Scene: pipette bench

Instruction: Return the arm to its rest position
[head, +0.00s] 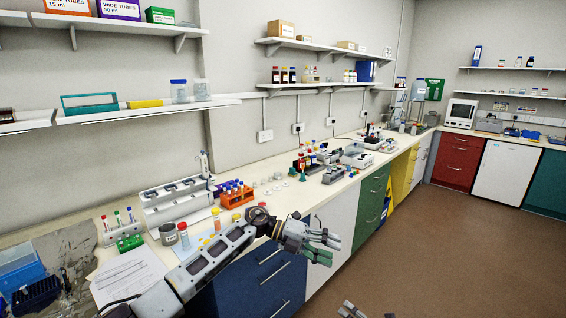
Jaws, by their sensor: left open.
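My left arm reaches in from the lower left across the front of the bench. My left gripper (333,250) is open, with nothing between its fingers. It hangs out past the bench's front edge, in front of the white cabinet door. A small grey piece at the bottom edge looks like the tip of my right gripper (352,311); most of it is cut off, so its jaws cannot be judged.
The bench top (330,190) runs back to the far corner with bottles and instruments on it. Paper sheets (130,275) and a blue box (20,268) lie at the lower left. Shelves (150,108) hang above. The brown floor (440,250) at right is clear.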

